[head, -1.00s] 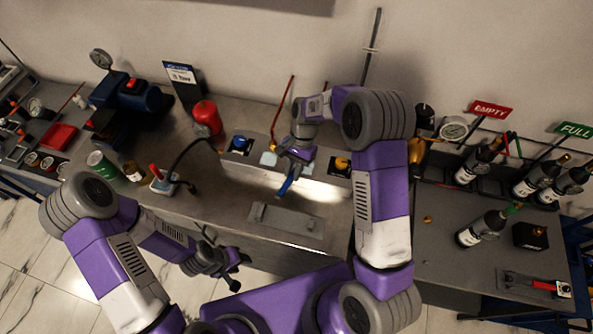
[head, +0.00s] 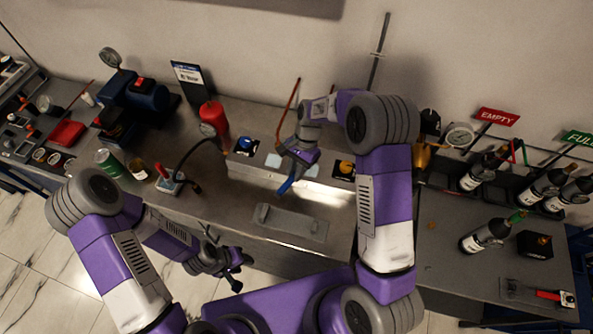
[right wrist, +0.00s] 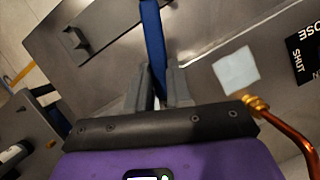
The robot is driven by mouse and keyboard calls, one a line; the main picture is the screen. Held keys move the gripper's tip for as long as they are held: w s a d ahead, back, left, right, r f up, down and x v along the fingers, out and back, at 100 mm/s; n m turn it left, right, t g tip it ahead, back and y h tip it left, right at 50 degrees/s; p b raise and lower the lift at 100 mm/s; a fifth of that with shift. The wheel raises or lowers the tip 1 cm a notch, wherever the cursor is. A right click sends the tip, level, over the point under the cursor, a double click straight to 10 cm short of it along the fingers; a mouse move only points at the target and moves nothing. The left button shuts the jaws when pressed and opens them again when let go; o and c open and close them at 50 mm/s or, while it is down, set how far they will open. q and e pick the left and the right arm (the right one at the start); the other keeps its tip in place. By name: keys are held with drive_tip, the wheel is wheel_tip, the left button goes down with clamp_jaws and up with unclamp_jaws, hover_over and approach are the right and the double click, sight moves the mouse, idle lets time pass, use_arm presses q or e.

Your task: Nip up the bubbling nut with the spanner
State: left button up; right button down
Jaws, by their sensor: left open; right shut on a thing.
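My right gripper (head: 292,162) is shut on the blue-handled spanner (head: 287,185) in front of the grey panel (head: 255,172). In the right wrist view, the right gripper's grey fingers (right wrist: 160,92) hold the blue handle (right wrist: 153,45); the spanner's working end is hidden. A brass nut (right wrist: 256,104) on a copper pipe (right wrist: 295,138) shows right of the fingers, apart from them. In the head view the pipe (head: 290,105) rises behind my right gripper, which hides its lower end. I cannot make out bubbles. My left gripper (head: 237,270) is open and empty at the bench's front edge.
The panel has a blue knob (head: 246,145), a yellow knob (head: 346,168) and pale squares. A grey plate with a raised bar (head: 290,222) lies in front.

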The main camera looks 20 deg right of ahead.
drive_tip(key=shift+w+a+m, duration=0.2)
drive_tip(key=shift+a+m, duration=0.1)
idle(0.5)
drive_tip(key=shift+s+d+n+p, duration=0.3)
drive_tip(key=shift+s+d+n, duration=0.3)
drive_tip(key=shift+n, duration=0.3)
idle(0.5)
drive_tip(key=shift+s+a, duration=1.7)
drive_tip(key=shift+a, duration=0.15)
drive_tip(key=shift+r, duration=0.1)
wheel_tip(320, 180, up, 4)
drive_tip(key=p, duration=0.4)
drive_tip(key=shift+r, duration=0.2)
